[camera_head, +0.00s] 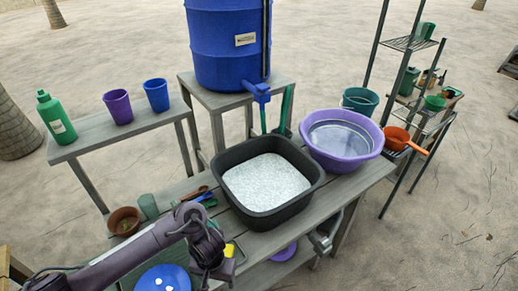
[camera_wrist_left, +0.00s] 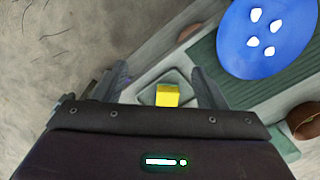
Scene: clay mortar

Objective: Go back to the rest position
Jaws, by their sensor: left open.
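My left arm comes in from the lower left in the head view, and its gripper (camera_head: 217,268) is above the near left end of the wooden bench. In the left wrist view the gripper (camera_wrist_left: 163,82) has its two fingers spread apart with nothing held. A yellow block (camera_wrist_left: 167,96) shows between the fingers, on or over a grey square dish (camera_wrist_left: 165,84). A bit of the yellow block (camera_head: 229,250) shows beside the gripper in the head view. The right gripper is not in view.
A black tub (camera_head: 308,166) of pale grainy material and a purple basin (camera_head: 342,142) stand on the bench. A blue round piece with white spots (camera_head: 163,281) and a brown pot (camera_head: 124,220) are near my left arm. A blue barrel (camera_head: 224,45) stands behind.

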